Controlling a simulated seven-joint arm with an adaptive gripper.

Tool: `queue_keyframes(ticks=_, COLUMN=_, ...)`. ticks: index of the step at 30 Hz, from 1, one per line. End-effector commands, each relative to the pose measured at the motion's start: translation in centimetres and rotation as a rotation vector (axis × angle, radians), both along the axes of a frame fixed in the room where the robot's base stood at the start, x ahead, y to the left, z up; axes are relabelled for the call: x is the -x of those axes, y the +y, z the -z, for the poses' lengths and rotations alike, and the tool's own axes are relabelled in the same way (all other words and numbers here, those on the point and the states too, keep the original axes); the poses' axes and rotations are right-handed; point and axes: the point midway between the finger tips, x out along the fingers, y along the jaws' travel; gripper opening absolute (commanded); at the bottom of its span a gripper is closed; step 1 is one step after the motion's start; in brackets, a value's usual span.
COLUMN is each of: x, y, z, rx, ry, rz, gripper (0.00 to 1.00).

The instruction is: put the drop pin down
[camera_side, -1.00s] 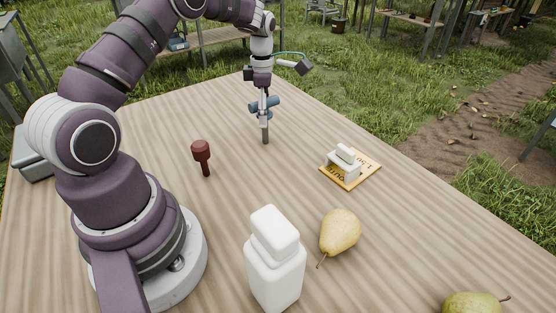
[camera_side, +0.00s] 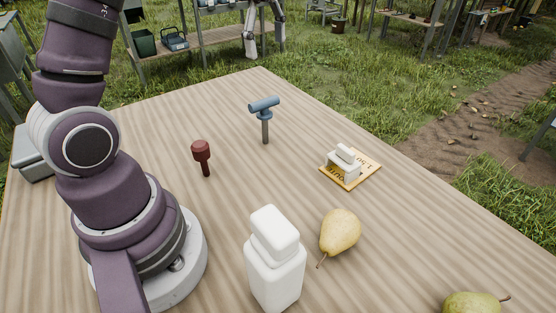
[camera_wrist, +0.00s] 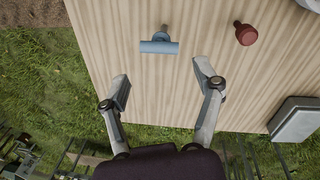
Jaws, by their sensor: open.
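The drop pin, with a blue cross handle (camera_side: 264,104) and a grey shaft, stands upright on the wooden table toward its far end. It also shows in the wrist view (camera_wrist: 159,46), seen from above. My gripper (camera_wrist: 165,83) is open and empty, its two fingers spread wide. It is clear of the pin, which lies beyond the fingertips in the wrist view. In the side view only the lower part of the gripper shows at the top edge, up above and behind the pin.
A dark red pin (camera_side: 201,152) stands left of the blue one. A white bottle (camera_side: 275,265), a yellow pear (camera_side: 340,232), a greener pear (camera_side: 472,303) and a white clip-like piece on a yellow plate (camera_side: 369,172) are nearer or to the right. The table around the drop pin is clear.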

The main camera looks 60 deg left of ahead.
Motion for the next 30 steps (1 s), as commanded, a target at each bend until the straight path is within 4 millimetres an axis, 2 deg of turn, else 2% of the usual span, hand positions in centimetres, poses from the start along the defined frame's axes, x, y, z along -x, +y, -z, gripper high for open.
queue_keyframes(ticks=2, x=1.9, y=-2.4, z=-1.6, rx=-0.063, ry=-0.047, rz=0.315, gripper=0.66)
queue_keyframes(ticks=5, x=5.0, y=-5.4, z=-2.2, rx=-0.169, ry=-0.102, rz=0.764, gripper=0.66)
queue_keyframes(ticks=6, x=6.4, y=-6.5, z=-2.0, rx=-0.217, ry=-0.124, rz=0.941, gripper=0.66)
queue_keyframes(ticks=9, x=9.4, y=-8.7, z=-0.8, rx=-0.337, ry=-0.167, rz=1.327, gripper=0.66)
queue_keyframes(ticks=12, x=11.5, y=-10.0, z=0.7, rx=-0.435, ry=-0.196, rz=1.592, gripper=0.66)
queue_keyframes(ticks=17, x=12.7, y=-10.7, z=1.9, rx=-0.506, ry=-0.211, rz=1.765, gripper=0.66)
queue_keyframes(ticks=30, x=12.7, y=-10.7, z=2.0, rx=-0.506, ry=-0.207, rz=1.77, gripper=0.66)
